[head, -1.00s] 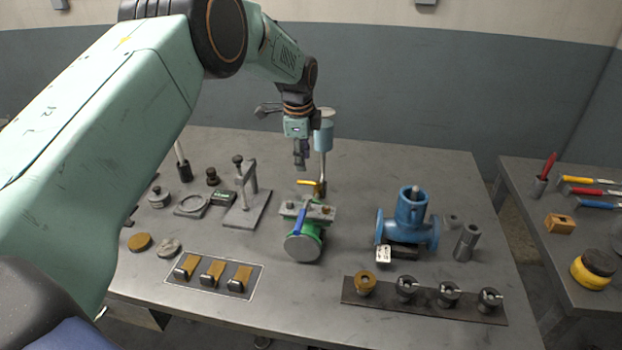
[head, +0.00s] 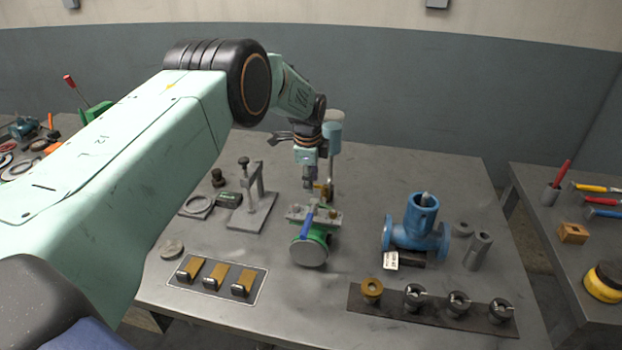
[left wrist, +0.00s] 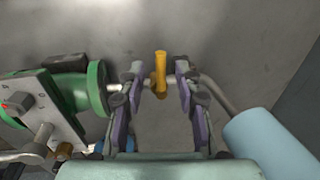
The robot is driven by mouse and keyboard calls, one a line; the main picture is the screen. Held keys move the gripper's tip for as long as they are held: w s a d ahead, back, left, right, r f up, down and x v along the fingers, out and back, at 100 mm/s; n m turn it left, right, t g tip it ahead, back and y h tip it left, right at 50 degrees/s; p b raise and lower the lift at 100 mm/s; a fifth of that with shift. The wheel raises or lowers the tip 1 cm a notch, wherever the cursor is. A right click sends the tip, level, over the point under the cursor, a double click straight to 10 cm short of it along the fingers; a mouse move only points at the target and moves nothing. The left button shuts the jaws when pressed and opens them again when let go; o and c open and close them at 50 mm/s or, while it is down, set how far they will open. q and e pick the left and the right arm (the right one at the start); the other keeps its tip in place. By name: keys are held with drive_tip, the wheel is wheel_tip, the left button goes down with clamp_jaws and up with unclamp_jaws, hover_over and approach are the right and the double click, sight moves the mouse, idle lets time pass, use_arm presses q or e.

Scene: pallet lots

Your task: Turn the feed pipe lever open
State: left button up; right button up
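The yellow lever (left wrist: 160,72) sits on a thin grey feed pipe (left wrist: 216,92) that runs behind the green valve. In the head view the lever (head: 319,186) is partly hidden by my left gripper (head: 309,184), which points down just above it. In the left wrist view my left gripper (left wrist: 159,82) is open, with one finger on each side of the lever. Gaps show between lever and fingers. The green valve (head: 310,250) with a blue handle (head: 307,222) stands in front. My right gripper is not in view.
A light blue cup (head: 333,138) stands on the pipe just behind the gripper, and shows close on the right in the wrist view. A clamp stand (head: 256,200) is to the left and a blue pipe fitting (head: 417,229) to the right.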

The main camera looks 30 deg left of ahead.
use_arm(q)
drive_tip(key=shift+d, duration=0.15)
drive_tip(key=shift+a+f, duration=0.1)
drive_tip(key=shift+a, duration=0.15)
drive_tip(key=c, duration=0.3)
drive_tip(key=shift+w+d, duration=0.1)
drive_tip(key=shift+d, duration=0.05)
clamp_jaws()
